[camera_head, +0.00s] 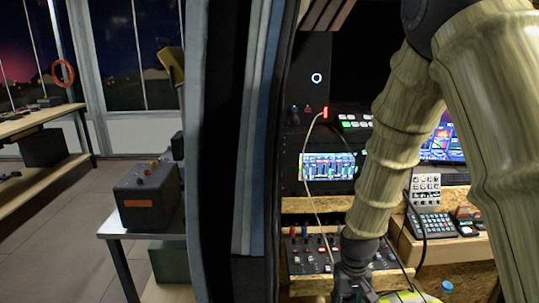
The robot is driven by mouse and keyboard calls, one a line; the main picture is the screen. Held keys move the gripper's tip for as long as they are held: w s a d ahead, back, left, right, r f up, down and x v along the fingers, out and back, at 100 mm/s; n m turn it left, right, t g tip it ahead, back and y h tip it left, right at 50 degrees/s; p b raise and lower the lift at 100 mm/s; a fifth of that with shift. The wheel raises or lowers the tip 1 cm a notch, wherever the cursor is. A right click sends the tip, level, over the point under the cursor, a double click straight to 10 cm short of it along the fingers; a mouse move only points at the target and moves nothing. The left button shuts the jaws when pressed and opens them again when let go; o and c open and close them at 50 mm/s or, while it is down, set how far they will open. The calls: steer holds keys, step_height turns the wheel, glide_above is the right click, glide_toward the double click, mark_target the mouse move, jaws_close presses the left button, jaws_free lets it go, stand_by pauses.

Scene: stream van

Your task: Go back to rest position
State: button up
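My arm comes in from the top right and slants down to my gripper (352,287) at the bottom edge of the view. The gripper is dark and partly cut off by the frame, so I cannot tell whether its fingers are open or shut. It is in front of a black panel with switches and knobs (305,262). A yellow-green item (408,297) shows beside it at the bottom edge; I cannot tell whether they touch.
A thin cable (309,150) hangs from a red plug on the rack. A lit screen (328,166) and a keypad (430,225) stand close behind my arm. A dark curtain (222,150) is to the left. A grey box (148,195) sits on a side table (122,232).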

steer(key=s+d+f, duration=0.2)
steer(key=s+f, duration=2.5)
steer(key=s, duration=0.2)
steer(key=shift+s+d+f+m, duration=0.2)
steer(key=shift+s+d+m, duration=0.1)
steer(key=shift+d, duration=0.05)
